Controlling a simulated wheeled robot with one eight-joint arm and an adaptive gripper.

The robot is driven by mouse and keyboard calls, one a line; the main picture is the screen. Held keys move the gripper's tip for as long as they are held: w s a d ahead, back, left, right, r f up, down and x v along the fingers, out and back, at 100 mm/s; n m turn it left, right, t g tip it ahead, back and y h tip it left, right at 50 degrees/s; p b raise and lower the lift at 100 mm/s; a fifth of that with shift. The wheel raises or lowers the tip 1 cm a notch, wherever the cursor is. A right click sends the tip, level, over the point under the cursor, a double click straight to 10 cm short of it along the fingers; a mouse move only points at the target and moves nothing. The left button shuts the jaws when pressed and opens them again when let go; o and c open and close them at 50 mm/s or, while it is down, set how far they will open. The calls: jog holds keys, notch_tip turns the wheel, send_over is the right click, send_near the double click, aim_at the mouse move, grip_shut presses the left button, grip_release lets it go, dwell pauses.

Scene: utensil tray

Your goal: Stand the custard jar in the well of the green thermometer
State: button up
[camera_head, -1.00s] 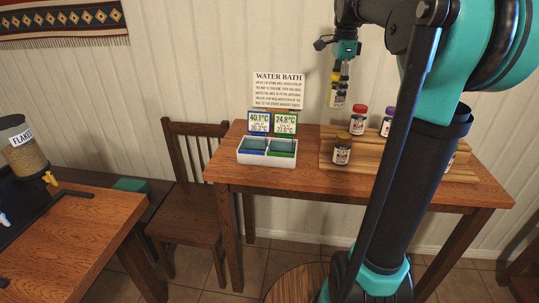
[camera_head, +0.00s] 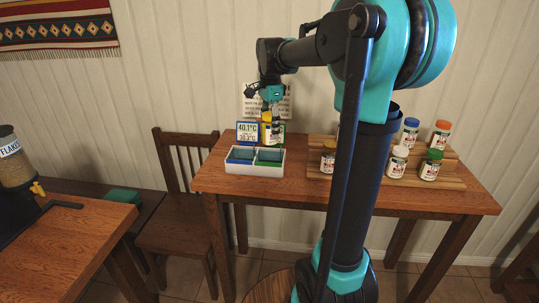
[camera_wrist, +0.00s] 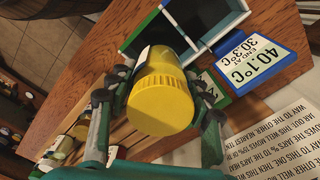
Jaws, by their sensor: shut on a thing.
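My gripper (camera_head: 268,108) is shut on a jar with a yellow lid (camera_wrist: 162,98) and a pale label. The jar also shows in the head view (camera_head: 268,131), held upright above the back of the white water bath (camera_head: 253,170), in front of the green-framed thermometer card (camera_head: 282,128), which it largely hides. The bath has a blue well (camera_head: 240,156) on the left, by the blue card reading 40.1°C (camera_head: 247,132), and a green well (camera_head: 270,158) on the right. In the wrist view the jar hides part of the bath.
A stepped wooden rack (camera_head: 450,184) on the right of the table (camera_head: 275,190) holds several jars with coloured lids. A printed sign (camera_head: 285,100) stands behind the bath. My arm hides part of the rack.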

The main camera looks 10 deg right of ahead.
notch_tip(320, 180, down, 10)
jog(key=shift+d+f, duration=0.1)
jog(key=shift+f, duration=0.05)
dwell(0.3)
jog(key=o, duration=1.2)
jog(key=shift+f, duration=0.1)
notch_tip(320, 180, up, 12)
jog(key=shift+r, duration=0.15)
dwell(2.4)
